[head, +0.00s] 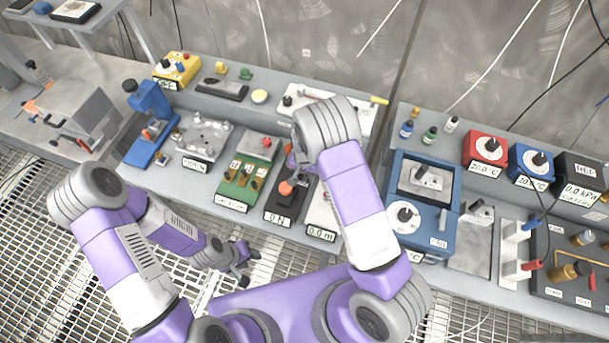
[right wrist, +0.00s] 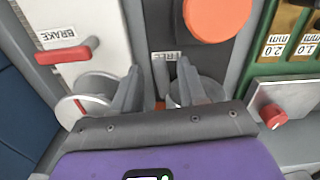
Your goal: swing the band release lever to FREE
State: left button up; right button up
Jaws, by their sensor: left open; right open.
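In the right wrist view a small label (right wrist: 166,56) that seems to read FREE lies between the fingertips of my right gripper (right wrist: 157,75). That gripper is open, its fingers pointing at the panel. A narrow pale strip with a red end shows between the fingers; I cannot tell whether it is the band release lever. A red handle (right wrist: 68,52) sits by a label reading BRAKE, left of the fingers. In the head view the right forearm mostly hides this gripper, beside a black unit (head: 277,215) with an orange knob (head: 286,187). My left gripper (head: 241,266) is open and empty, low before the bench.
A green block unit (head: 237,187) stands left of the black unit. A white unit marked 0.0 m (head: 320,232) is on its right, partly behind my arm. A blue box (head: 438,222) stands further right. Metal grating (head: 40,270) lies before the bench.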

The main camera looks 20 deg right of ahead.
jog(key=shift+f, duration=0.1)
grip_shut()
jog(key=shift+w+a+m, duration=0.15)
jog(key=shift+a+m, duration=0.05)
jog(key=shift+m, duration=0.5)
grip_release()
